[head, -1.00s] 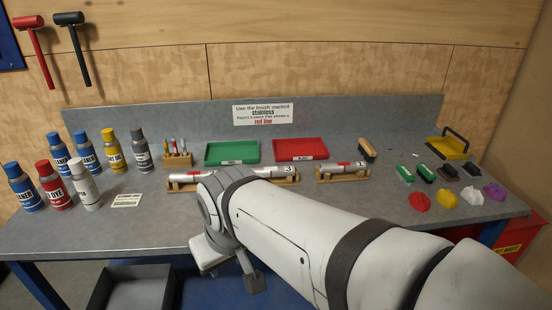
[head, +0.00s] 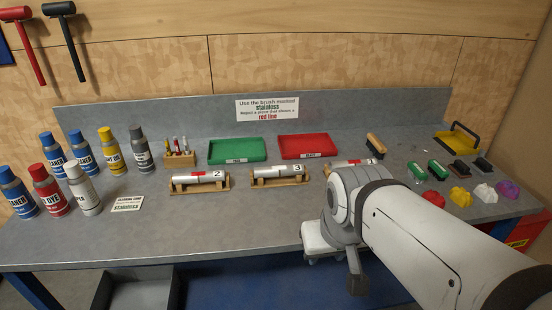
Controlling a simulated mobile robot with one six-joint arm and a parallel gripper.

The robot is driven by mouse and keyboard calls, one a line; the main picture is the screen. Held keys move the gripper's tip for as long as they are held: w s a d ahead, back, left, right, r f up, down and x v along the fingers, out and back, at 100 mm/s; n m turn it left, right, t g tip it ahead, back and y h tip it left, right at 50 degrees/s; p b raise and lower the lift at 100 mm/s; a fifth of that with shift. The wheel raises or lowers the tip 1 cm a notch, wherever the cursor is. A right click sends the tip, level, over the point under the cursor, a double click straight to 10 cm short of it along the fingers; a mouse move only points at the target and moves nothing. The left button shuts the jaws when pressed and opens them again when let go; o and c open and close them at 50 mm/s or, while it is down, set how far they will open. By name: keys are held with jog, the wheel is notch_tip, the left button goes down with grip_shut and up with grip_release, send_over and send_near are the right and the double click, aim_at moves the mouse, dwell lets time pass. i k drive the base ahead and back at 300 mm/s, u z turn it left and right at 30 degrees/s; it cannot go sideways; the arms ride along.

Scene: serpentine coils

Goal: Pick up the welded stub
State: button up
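Silver metal stubs lie on wooden cradles along the middle of the bench. One is marked 2 (head: 203,177), one is marked 3 (head: 276,171), and a third, with a red mark (head: 349,163), is partly hidden behind my arm. I cannot tell from this view which of them is the welded one. My arm comes in from the lower right. My gripper (head: 335,262) is near the bench's front edge, in front of and below the third stub, apart from the stubs. Its fingers are not clear enough to show whether they are open.
A green tray (head: 237,150) and a red tray (head: 308,146) stand behind the stubs. Several spray cans crowd the left side, with a marker holder (head: 180,159) beside them. Brushes and coloured cloths are at the right. The front left of the bench (head: 150,235) is mostly clear.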

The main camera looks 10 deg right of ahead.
aim_at(291, 170)
jog(key=u, duration=0.05)
jog(key=i, duration=1)
jog(key=z, duration=0.05)
